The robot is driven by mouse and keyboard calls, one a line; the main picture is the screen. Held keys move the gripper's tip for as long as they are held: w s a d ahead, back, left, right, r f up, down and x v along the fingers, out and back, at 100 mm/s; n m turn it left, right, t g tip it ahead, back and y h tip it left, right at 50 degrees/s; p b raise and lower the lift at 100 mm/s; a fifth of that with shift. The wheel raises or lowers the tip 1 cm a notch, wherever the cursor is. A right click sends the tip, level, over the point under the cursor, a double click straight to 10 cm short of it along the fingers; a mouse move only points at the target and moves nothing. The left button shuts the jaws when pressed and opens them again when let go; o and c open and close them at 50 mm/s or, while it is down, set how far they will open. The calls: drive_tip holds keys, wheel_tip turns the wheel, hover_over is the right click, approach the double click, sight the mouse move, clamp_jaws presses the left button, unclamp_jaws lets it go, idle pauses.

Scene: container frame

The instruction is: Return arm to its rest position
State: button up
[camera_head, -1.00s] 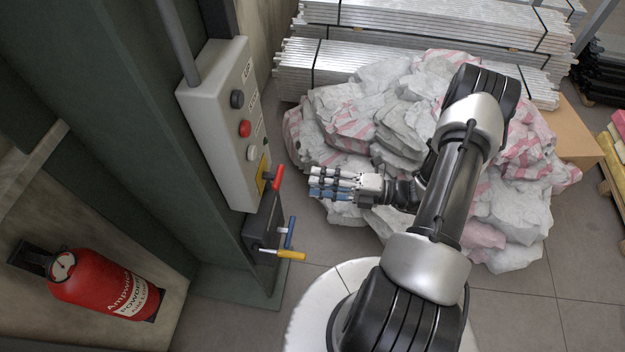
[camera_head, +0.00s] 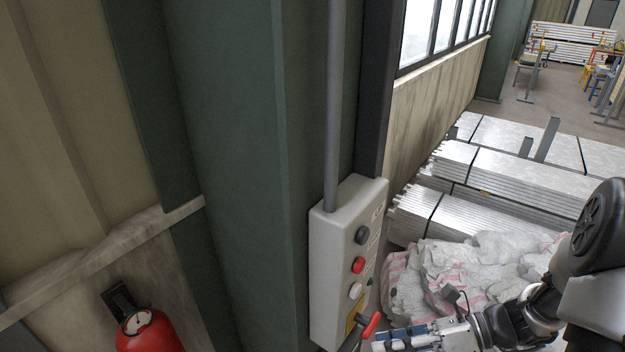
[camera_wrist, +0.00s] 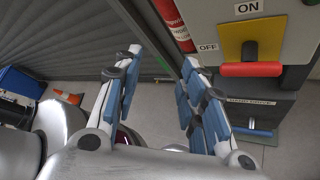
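My gripper (camera_head: 408,342) is at the bottom edge of the head view, partly cut off, beside the lower part of the grey control box (camera_head: 340,255). In the wrist view my gripper (camera_wrist: 162,60) has its blue-padded fingers spread apart, with nothing between them. My arm comes in from the lower right of the head view. A red-handled lever (camera_head: 371,325) on the box is close to the fingers. In the wrist view the red handle (camera_wrist: 250,69) sits below a yellow plate, right of the right finger and apart from it.
A green steel column (camera_head: 240,150) stands left of the box, with a red fire extinguisher (camera_head: 148,335) at lower left. Wrapped white bags (camera_head: 440,270) and stacked metal profiles (camera_head: 480,200) lie behind the arm. A blue handle (camera_wrist: 250,132) shows in the wrist view.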

drive_tip(key=s+r+n+t+h+b, duration=0.1)
drive_tip(key=s+r+n+h+b, duration=0.2)
drive_tip(key=n, duration=1.1)
drive_tip(key=s+a+r+n+t+h+b, duration=0.1)
drive_tip(key=s+r+n+h+b, duration=0.3)
drive_tip(key=s+n+h, duration=0.4)
drive_tip(key=r+n+t+h, duration=0.1)
drive_tip(key=n+h, duration=0.1)
drive_tip(key=n, duration=0.3)
drive_tip(key=shift+s+n+t, duration=0.25)
drive_tip(key=shift+n+t, duration=0.05)
drive_tip(key=shift+n, duration=0.1)
